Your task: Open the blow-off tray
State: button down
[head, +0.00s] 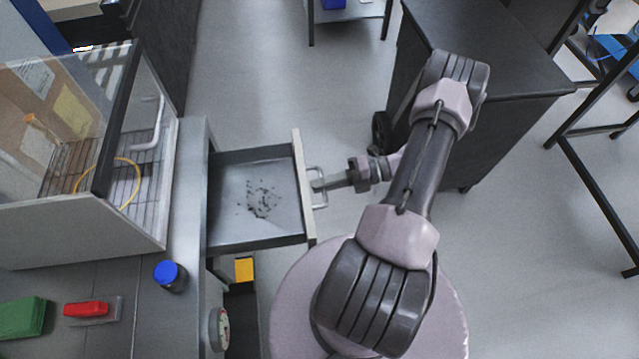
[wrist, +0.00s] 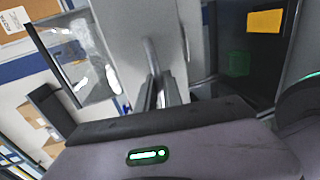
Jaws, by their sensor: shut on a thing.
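The blow-off tray (head: 225,228) is a grey drawer that stands pulled out from under the bench at the left of the head view. Dark chips lie on its floor. Its light front panel (head: 303,190) carries a bar handle (head: 322,203). My gripper (head: 318,184) is at the handle, reaching it from the right, and is shut on it. In the wrist view the handle (wrist: 151,55) runs down between my gripper's fingers (wrist: 160,92). The fingertips' exact contact is small and partly hidden.
A glass-fronted cabinet (head: 70,200) stands on the bench left of the tray. A blue-capped jar (head: 170,275), a red item (head: 86,309) and a green item (head: 22,316) are on the bench. A dark cabinet (head: 500,60) stands behind my arm. Floor (head: 260,70) beyond the tray is clear.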

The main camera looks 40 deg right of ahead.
jog(key=c, duration=1.5)
grip_release()
jog(key=p+v, duration=0.2)
jog(key=v, duration=1.5)
jog(key=shift+d, duration=0.2)
jog(key=shift+s, duration=0.1)
